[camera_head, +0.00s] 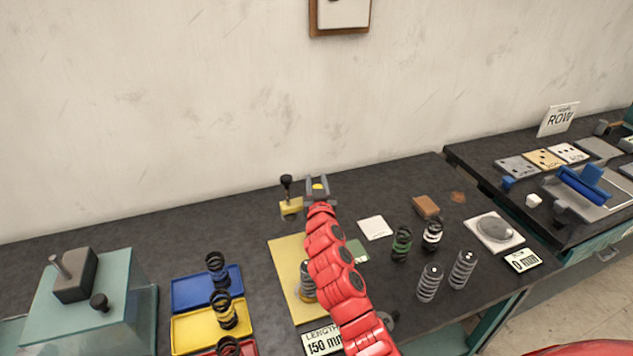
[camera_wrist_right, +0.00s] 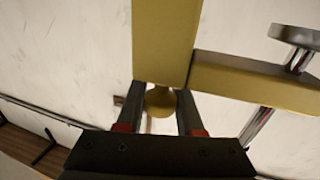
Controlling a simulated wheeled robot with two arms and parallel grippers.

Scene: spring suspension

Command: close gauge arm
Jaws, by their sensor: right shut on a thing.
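The gauge has a yellow base plate (camera_head: 283,258) on the dark bench, partly hidden by my red right arm. A yellow block (camera_head: 291,207) with a black-topped screw (camera_head: 287,182) shows at its far end. My right gripper (camera_head: 318,187) is at the far end of the gauge, shut on a small yellow ball knob. In the right wrist view the ball knob (camera_wrist_right: 160,101) sits between the fingers, at the end of the yellow gauge arm (camera_wrist_right: 165,40). A side bar (camera_wrist_right: 240,80) carries a metal rod. My left gripper is not in view.
A length display (camera_head: 323,343) reads 150 mm. Blue, yellow and red trays (camera_head: 182,293) with dark springs stand left of the gauge. Several springs (camera_head: 430,282) stand on the right, near a white scale (camera_head: 494,232). The wall is behind.

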